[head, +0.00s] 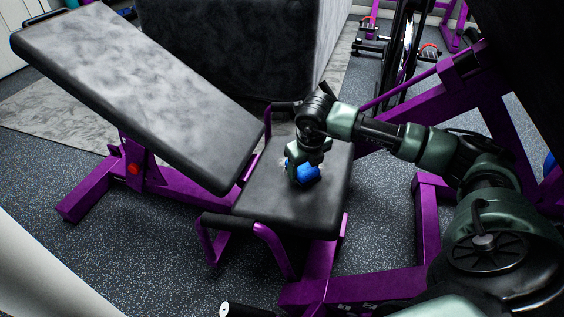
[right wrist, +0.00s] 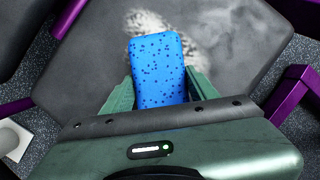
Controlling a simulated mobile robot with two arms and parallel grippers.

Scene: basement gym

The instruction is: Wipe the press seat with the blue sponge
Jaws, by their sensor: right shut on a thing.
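The press seat (head: 270,205) is a black pad on a purple frame in the middle of the head view. The seat (right wrist: 240,80) also fills most of the right wrist view, with pale whitish smudges just beyond and beside the sponge. My right gripper (head: 303,172) is over the seat, pointing down. It is shut on the blue sponge (head: 307,174), which is at the seat's surface; whether it touches cannot be told for sure. In the right wrist view the dark-speckled sponge (right wrist: 158,68) sits between the two green fingers. My left gripper is out of view.
A tilted backrest (head: 140,85) with grey, dusty-looking patches rises left of the seat. Purple handles (head: 270,240) and frame bars stand around the seat. A large dark grey block (head: 240,45) stands behind. Speckled floor (head: 130,240) is open at lower left.

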